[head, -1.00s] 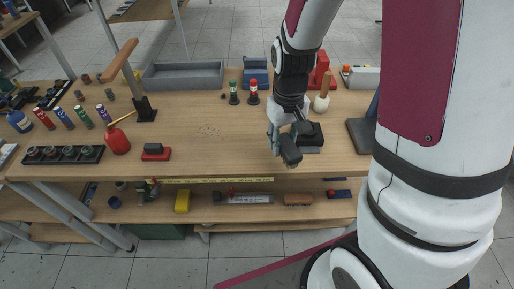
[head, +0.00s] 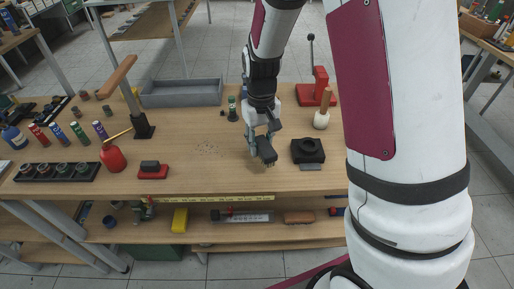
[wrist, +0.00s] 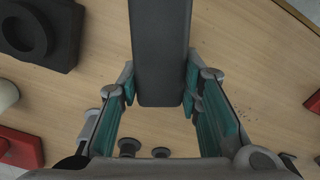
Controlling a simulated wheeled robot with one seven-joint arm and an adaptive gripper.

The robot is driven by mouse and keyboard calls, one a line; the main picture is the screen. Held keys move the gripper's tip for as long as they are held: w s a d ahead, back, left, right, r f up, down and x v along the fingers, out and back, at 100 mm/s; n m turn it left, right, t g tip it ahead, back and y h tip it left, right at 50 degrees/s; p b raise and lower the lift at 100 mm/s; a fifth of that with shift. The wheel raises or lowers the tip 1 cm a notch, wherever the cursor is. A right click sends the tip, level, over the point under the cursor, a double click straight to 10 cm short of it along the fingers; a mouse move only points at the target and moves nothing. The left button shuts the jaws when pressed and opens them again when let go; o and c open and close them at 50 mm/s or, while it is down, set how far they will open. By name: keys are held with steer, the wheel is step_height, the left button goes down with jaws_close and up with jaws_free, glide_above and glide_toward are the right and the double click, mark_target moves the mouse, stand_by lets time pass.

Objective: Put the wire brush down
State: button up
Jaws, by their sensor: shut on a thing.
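My gripper (head: 262,132) is over the workbench (head: 205,180), left of a black block with a round recess. It is shut on the wire brush (head: 266,152), a dark, blunt-ended bar that points down toward the bench's front. In the wrist view the brush (wrist: 160,55) lies between the two teal-padded fingers (wrist: 160,88) and reaches past the top edge. Its bristles are hard to make out. I cannot tell whether its lower end touches the wooden top.
The black block (head: 308,150) stands close to the right, with a white-based wooden-handled tool (head: 322,118) behind it. A red block with a dark top (head: 153,170) and a red oil can (head: 113,157) are left. The bench top between is mostly clear, with small specks.

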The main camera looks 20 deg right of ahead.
steer(key=shift+w+a+f, duration=0.1)
steer(key=shift+w+a, duration=0.1)
steer(key=shift+w, duration=0.6)
steer(key=shift+f, duration=1.75)
steer(key=shift+f, duration=0.1)
steer(key=o, duration=1)
steer(key=shift+o, duration=0.2)
